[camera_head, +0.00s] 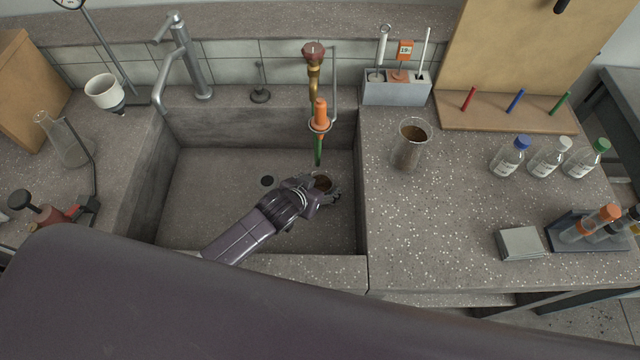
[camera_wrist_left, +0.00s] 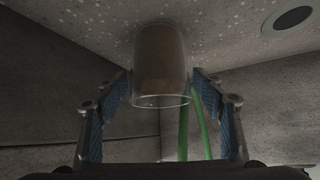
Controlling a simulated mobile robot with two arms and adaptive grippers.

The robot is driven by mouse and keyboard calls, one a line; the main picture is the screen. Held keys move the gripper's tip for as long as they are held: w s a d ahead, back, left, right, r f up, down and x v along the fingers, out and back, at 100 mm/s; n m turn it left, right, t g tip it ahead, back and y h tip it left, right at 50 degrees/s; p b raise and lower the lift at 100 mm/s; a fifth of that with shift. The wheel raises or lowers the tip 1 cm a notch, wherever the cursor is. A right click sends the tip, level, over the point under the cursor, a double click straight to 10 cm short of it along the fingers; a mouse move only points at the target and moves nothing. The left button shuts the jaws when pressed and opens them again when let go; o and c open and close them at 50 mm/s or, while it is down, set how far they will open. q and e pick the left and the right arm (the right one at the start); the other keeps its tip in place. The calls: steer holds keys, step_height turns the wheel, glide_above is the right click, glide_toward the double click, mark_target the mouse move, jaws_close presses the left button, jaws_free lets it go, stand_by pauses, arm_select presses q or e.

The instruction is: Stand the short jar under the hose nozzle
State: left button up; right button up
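The short jar (camera_head: 323,184) is a clear glass jar with brown contents, in the sink beside the gripper. In the left wrist view the jar (camera_wrist_left: 160,65) is between the blue finger pads. My left gripper (camera_head: 318,193) reaches into the sink. Its fingers (camera_wrist_left: 162,90) appear shut on the jar's sides. I cannot tell whether the jar's base touches the sink floor. The hose nozzle (camera_head: 318,154), a green tube under an orange fitting, hangs close above the jar in the head view. Green tubing (camera_wrist_left: 196,125) shows beside the jar in the wrist view. My right gripper is not in view.
The sink floor (camera_head: 220,190) is open left of the arm, around a dark drain (camera_head: 267,181). A grey tap (camera_head: 188,60) stands behind. A larger glass of brown contents (camera_head: 410,148) stands on the right counter, with capped bottles (camera_head: 508,158) farther right.

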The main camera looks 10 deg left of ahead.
arm_select(q)
steer(key=shift+r, duration=0.2)
steer(key=p+v, duration=0.1)
steer(key=v, duration=1.1)
stand_by(0.5)
